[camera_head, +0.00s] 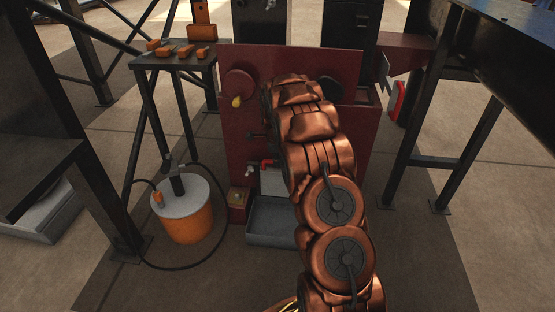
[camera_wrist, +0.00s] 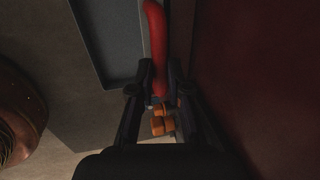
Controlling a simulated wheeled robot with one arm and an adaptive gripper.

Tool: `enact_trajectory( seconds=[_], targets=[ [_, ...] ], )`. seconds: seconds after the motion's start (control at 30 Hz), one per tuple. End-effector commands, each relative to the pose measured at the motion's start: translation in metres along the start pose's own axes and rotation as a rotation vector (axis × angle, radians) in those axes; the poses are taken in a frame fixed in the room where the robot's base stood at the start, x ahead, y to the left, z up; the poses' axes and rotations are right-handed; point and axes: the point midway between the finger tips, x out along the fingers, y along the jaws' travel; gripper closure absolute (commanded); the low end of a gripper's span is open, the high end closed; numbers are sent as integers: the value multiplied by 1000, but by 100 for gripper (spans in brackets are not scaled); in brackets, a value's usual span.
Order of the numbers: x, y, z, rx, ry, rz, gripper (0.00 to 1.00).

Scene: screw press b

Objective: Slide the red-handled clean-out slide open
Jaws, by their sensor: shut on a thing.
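The red handle (camera_wrist: 156,45) of the clean-out slide runs down from the top of the wrist view to between my fingertips. My gripper (camera_wrist: 160,78) is shut on the lower end of this handle, with one dark finger on each side. In the head view a small red handle (camera_head: 268,163) shows low on the front of the dark red press (camera_head: 235,125), just left of my arm. My gripper is hidden behind my arm there. How far the slide stands out cannot be told.
A grey tray (camera_head: 268,222) lies on the floor below the handle. An orange bucket (camera_head: 188,220) with a grey top and a black hose stands to the left. A small stand (camera_head: 150,63) holds orange blocks. Dark table legs (camera_head: 412,140) stand at the right.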

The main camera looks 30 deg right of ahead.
Motion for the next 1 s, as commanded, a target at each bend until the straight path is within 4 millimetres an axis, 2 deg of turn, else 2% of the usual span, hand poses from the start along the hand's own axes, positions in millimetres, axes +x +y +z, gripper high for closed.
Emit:
enact_trajectory(
  seconds=[0.47, 0.57, 0.83, 1.0],
  targets=[
    [-5, 0, 0, -1, 1, 4, 100],
    [-18, -3, 0, -1, 1, 3, 100],
    [-72, -15, 1, -2, 0, 0, 100],
    [-88, -17, 1, -2, 1, 4, 100]
  ],
)
